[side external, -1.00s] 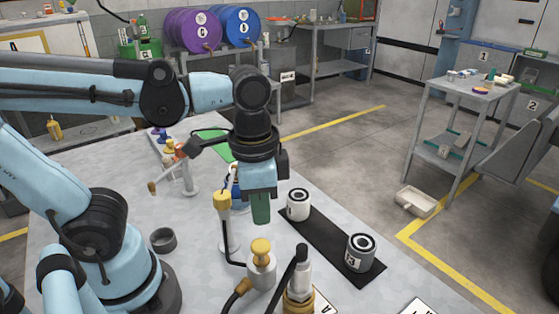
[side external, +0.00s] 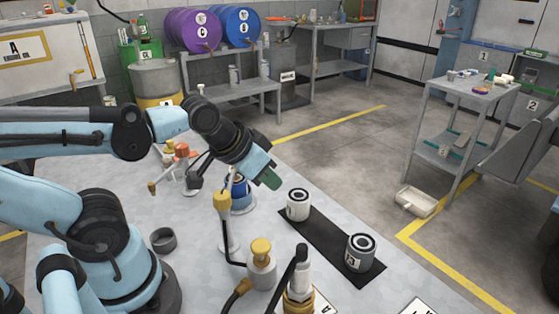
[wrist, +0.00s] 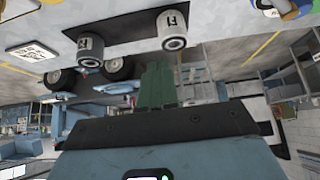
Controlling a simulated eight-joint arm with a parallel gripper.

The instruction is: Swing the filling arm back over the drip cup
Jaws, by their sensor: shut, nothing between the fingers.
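My gripper (side external: 267,179) has green fingers, pressed together and empty. It is tilted down to the right, in the air above the table, left of the white canister. In the wrist view the shut green fingers (wrist: 158,86) point toward the canisters. A thin upright arm with a yellow block (side external: 222,200) stands below and left of the gripper; a black tube runs down from it. I cannot tell for certain whether this is the filling arm. A dark grey open cup (side external: 163,240), possibly the drip cup, stands on the table to the left, apart from that arm.
A white canister (side external: 298,205) and a grey canister (side external: 360,252) stand on a black mat (side external: 325,238). A brass-topped pump (side external: 261,265) and a dark-handled brass fitting (side external: 299,280) stand at the front. An orange-topped fixture (side external: 181,151) is behind my arm. The right table edge is clear.

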